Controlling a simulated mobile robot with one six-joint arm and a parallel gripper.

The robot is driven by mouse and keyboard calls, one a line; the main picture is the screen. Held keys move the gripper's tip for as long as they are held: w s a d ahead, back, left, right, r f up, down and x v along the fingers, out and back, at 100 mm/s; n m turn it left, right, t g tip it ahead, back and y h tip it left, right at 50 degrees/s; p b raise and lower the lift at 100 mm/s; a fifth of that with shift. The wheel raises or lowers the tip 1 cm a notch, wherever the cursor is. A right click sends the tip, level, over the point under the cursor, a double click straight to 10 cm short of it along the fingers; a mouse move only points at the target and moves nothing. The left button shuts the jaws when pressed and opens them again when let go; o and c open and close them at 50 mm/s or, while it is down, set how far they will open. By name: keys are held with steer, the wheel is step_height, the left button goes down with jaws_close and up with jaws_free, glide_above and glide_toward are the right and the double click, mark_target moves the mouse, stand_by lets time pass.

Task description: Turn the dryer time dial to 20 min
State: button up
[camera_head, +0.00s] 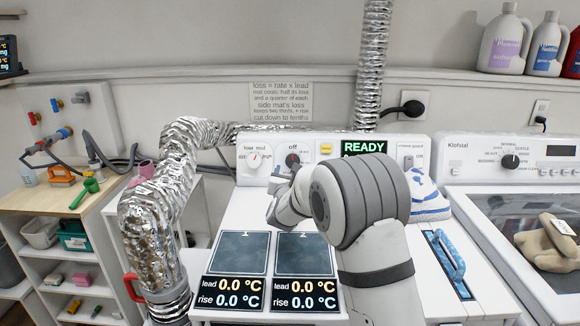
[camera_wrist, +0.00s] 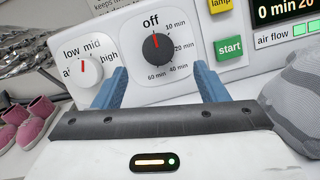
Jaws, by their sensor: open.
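The dryer time dial (camera_wrist: 156,48) is a black knob with a red pointer mark on the white dryer panel. Its pointer is up at "off"; 10, 20, 40 and 60 min run clockwise around it. In the head view the dial (camera_head: 292,159) shows just above my wrist. My gripper (camera_wrist: 161,72) is open, its two blue fingers apart below and to either side of the dial, with nothing between them. I cannot tell how far the fingertips are from the panel. In the head view my arm hides most of the gripper.
A white low/mid/high dial (camera_wrist: 88,70) sits left of the time dial. A green start button (camera_wrist: 229,48) and a yellow lamp button (camera_wrist: 220,5) are to its right. The head view's display (camera_head: 364,147) reads READY.

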mark_target(293, 161)
steer(key=w+p, duration=0.1)
steer(key=w, duration=0.6)
steer(key=shift+w+d, duration=0.1)
steer(key=shift+w, duration=0.25)
